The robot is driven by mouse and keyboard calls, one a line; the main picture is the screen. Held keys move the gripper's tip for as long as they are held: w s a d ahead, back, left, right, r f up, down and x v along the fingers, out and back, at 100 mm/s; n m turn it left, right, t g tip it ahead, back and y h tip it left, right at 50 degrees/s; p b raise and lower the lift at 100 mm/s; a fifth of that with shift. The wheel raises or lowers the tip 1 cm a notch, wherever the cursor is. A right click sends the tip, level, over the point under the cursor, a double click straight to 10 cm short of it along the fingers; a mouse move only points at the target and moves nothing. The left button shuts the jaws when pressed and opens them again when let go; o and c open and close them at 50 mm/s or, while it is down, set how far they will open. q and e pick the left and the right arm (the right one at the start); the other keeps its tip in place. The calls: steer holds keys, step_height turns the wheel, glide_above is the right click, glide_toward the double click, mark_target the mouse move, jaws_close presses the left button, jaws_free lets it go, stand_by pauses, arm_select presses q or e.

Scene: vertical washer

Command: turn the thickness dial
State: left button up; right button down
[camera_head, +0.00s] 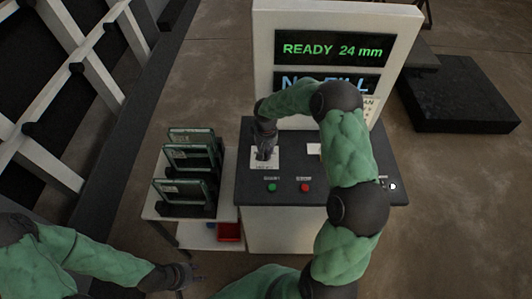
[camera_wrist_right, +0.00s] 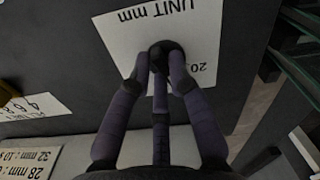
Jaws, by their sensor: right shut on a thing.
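The thickness dial (camera_wrist_right: 165,50) is a dark round knob on a white label (camera_wrist_right: 120,40) reading "UNIT mm", with a "20" beside it. My right gripper (camera_wrist_right: 163,62) is shut on the dial, its fingers closed around the knob. In the head view my right gripper (camera_head: 265,150) reaches down to the left part of the control panel (camera_head: 330,185) and hides the dial. The upper display (camera_head: 332,49) reads "READY 24 mm". My left gripper (camera_head: 188,275) is low at the left, away from the panel; its finger opening is too small to tell.
A green button (camera_head: 271,187) and a red button (camera_head: 305,187) sit in front of the dial. A lower display (camera_head: 295,84) is partly hidden by my right arm. Left of the panel, a white cart (camera_head: 160,210) carries several glass panes (camera_head: 190,155) in dark racks. A red bin (camera_head: 229,232) sits below.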

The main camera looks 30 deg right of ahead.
steer(key=c, duration=1.1)
jaws_free()
steer(key=shift+c, duration=0.2)
steer(key=shift+r, duration=0.1)
step_height(320, 180, up, 12)
